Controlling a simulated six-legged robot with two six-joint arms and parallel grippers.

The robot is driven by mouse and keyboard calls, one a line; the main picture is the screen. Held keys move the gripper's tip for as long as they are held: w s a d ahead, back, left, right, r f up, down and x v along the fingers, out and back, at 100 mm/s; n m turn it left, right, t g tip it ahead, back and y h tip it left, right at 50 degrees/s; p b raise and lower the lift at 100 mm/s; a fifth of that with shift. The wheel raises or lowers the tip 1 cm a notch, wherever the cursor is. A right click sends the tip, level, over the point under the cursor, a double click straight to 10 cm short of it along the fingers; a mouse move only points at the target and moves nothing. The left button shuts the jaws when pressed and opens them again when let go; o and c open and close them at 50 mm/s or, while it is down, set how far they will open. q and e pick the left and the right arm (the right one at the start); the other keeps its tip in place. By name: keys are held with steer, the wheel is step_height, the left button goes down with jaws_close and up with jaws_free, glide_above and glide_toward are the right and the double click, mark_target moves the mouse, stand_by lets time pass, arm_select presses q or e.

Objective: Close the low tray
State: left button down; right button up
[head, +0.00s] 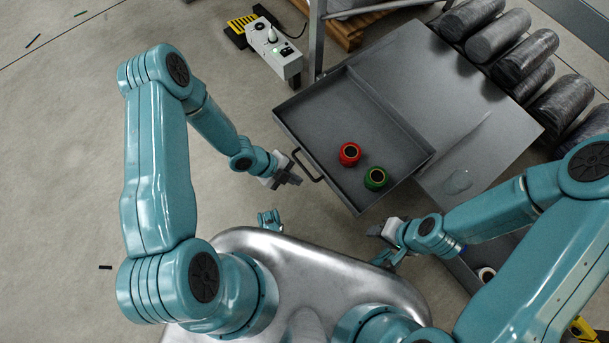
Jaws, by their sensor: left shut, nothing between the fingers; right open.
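A grey metal tray (395,183) stands pulled out from under a flat grey top (430,75). A red spool (349,153) and a green spool (376,178) stand inside it. Its dark bar handle (308,166) is on the front wall, facing left. My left gripper (294,180) is shut and empty, just left of and below the handle; I cannot tell whether they touch. My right gripper (376,231) is open and empty, below the tray's near corner and apart from it.
A white control box (273,48) stands beyond the tray at top. Several dark grey cylinders (497,39) lie along the right. A dark container with a white roll (487,274) is partly hidden by my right arm.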

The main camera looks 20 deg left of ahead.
arm_select(q)
steer(key=w+d+f+b, duration=0.4)
steer(key=w+d+f, duration=0.1)
steer(key=d+f, duration=0.1)
steer(key=shift+d+f, duration=0.4)
steer(key=shift+d, duration=0.1)
arm_select(e)
steer(key=f, duration=0.2)
steer(key=w+d+f, duration=0.1)
steer(key=f, duration=0.1)
steer(key=shift+f, duration=0.1)
